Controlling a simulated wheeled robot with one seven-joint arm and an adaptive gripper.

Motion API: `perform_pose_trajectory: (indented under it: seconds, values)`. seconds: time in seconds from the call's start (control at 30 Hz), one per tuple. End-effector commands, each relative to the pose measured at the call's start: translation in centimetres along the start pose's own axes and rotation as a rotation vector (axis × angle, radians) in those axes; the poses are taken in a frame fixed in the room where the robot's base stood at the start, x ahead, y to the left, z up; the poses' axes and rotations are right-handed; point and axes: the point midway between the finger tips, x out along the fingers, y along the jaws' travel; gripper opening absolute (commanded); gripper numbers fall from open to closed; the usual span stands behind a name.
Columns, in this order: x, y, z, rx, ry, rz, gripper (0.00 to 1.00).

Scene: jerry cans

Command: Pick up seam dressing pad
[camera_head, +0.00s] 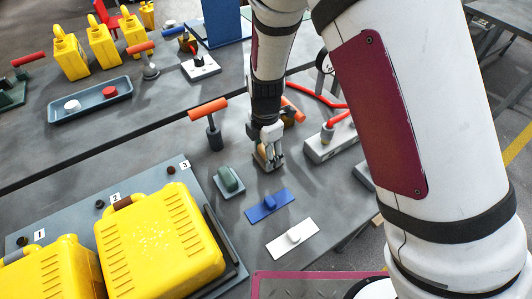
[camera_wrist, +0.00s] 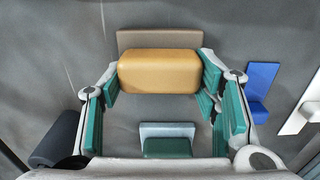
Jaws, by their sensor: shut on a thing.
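The seam dressing pad, a tan-orange block on a flat brown base, shows in the wrist view (camera_wrist: 160,72), between the green-lined fingers of my gripper (camera_wrist: 160,80). The fingers touch both its ends. In the head view the pad (camera_head: 261,159) is mostly hidden behind my gripper (camera_head: 269,156), which points down at the grey table. I cannot tell whether the base touches the table.
A green block on a grey base (camera_head: 229,181), a blue plate (camera_head: 268,205) and a white plate (camera_head: 292,239) lie nearby. An orange-handled tool (camera_head: 211,125) stands left of my gripper. Yellow jerry cans (camera_head: 160,240) fill the front left. A grey fixture (camera_head: 325,148) lies right.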

Motion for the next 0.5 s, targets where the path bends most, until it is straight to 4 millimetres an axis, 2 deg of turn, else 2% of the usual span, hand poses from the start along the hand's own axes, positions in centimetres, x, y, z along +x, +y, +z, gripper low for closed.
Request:
perform_pose_trajectory:
  seconds: [0.27, 0.5]
  values:
    - [-3.2, 0.1, 0.1, 0.002, 0.0, 0.005, 0.22]
    - [-3.6, -5.2, -1.6, 0.001, 0.001, -0.001, 0.22]
